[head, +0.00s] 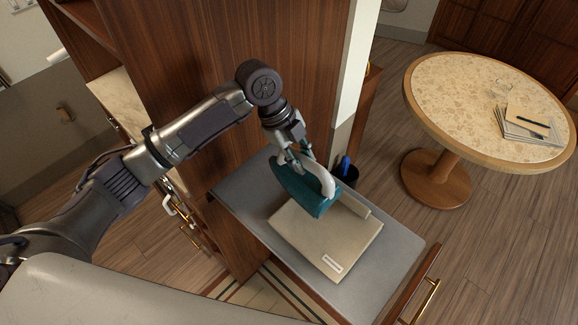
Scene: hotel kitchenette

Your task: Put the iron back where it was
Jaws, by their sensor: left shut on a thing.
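The teal iron (299,190) with a pale handle shows in the middle of the head view. My left gripper (300,160) is shut on the iron's handle from above. The iron is tilted, over the back part of a grey countertop (238,188) and partly in front of a flat beige package (310,245). I cannot tell whether it touches either of them. My right gripper is not in view.
A dark cup (347,178) with a blue item stands at the counter's back edge. A tall wooden cabinet (200,60) rises behind my left arm. An open drawer front with a brass handle (425,300) is at lower right. A round table (450,95) holds papers and a glass.

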